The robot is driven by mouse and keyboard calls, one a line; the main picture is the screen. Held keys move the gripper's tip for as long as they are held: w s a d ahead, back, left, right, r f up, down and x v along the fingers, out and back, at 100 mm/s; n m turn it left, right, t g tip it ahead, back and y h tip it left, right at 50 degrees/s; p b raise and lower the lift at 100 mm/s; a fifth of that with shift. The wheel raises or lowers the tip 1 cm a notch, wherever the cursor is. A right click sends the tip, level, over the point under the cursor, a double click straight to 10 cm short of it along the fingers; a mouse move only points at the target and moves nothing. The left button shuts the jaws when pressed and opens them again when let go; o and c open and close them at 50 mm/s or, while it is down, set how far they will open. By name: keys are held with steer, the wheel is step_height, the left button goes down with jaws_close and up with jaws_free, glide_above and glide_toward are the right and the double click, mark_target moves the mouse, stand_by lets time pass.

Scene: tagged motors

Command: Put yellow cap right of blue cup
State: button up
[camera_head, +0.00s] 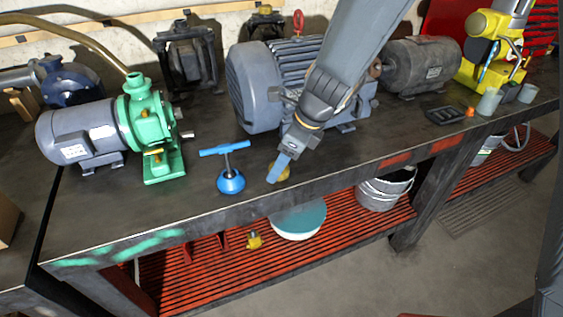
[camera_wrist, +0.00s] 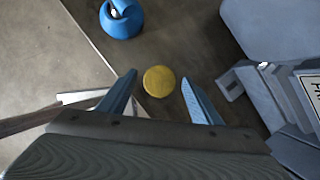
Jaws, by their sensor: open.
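The yellow cap (camera_head: 285,173) is on the bench top, partly hidden behind my gripper's blue fingers in the head view. In the wrist view the round yellow cap (camera_wrist: 159,81) appears between the two spread fingers, with a gap on both sides. My gripper (camera_head: 277,170) points down at the cap and is open and empty; it also shows in the wrist view (camera_wrist: 159,79). The blue cup (camera_head: 231,182), with a T-shaped blue handle, stands upright left of the cap. It shows at the top of the wrist view (camera_wrist: 122,20).
A large grey-blue motor (camera_head: 255,85) stands behind my gripper, and a green pump (camera_head: 140,112) stands left of the blue cup. The bench's front edge (camera_head: 215,217) is close to the cup and cap.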

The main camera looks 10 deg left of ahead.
steer(key=v, duration=1.2)
steer(key=s+d+f+n+h, duration=0.1)
steer(key=s+d+f+n, duration=0.1)
steer(key=d+n, duration=0.5)
steer(key=s+d+f+n+h, duration=0.1)
steer(key=s+d+f+n, duration=0.1)
steer(key=d+n, duration=0.4)
steer(key=s+d+f+n+h, duration=0.2)
steer(key=s+d+f+n, duration=0.1)
steer(key=d+n, duration=0.4)
steer(key=s+d, duration=0.1)
steer(key=d, duration=0.2)
steer(key=shift+s+d+n+p, duration=0.25)
steer(key=shift+d+n+p, duration=0.05)
steer(key=shift+d+p, duration=0.05)
steer(key=shift+a, duration=0.15)
